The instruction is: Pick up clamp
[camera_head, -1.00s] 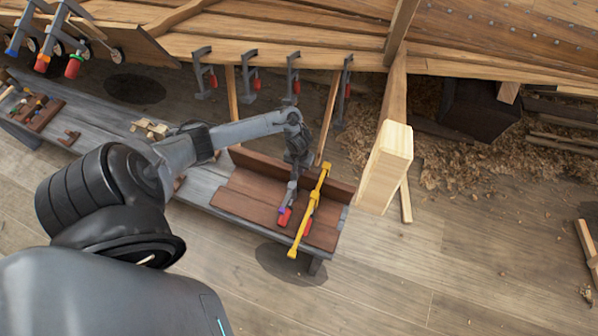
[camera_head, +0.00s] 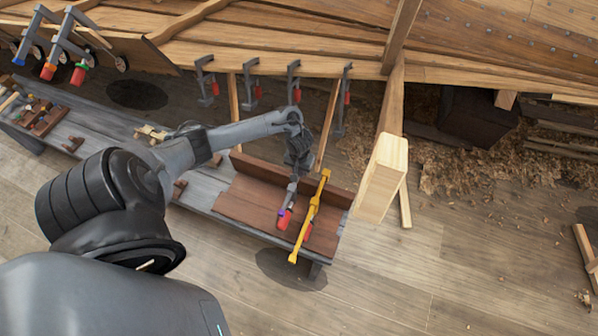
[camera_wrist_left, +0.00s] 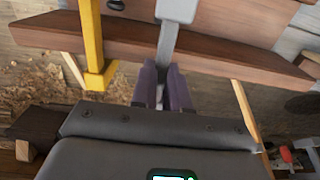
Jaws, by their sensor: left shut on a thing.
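A grey clamp (camera_head: 291,192) with a red handle end lies on the reddish-brown wooden tray (camera_head: 239,204) on the bench. My left gripper (camera_head: 297,168) reaches down to its upper end and is shut on it. In the left wrist view, the grey bar of the clamp (camera_wrist_left: 166,48) runs down between the two dark fingers of my gripper (camera_wrist_left: 162,90). A yellow clamp (camera_head: 313,208) lies just to the right of it, across the tray; it also shows in the left wrist view (camera_wrist_left: 92,40). My right gripper is not in view.
The grey bench (camera_head: 202,187) holds small wooden tools at its left. Several clamps hang along the hull's lower edge (camera_head: 270,57) behind the tray. A pale upright timber (camera_head: 381,180) stands close to the right.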

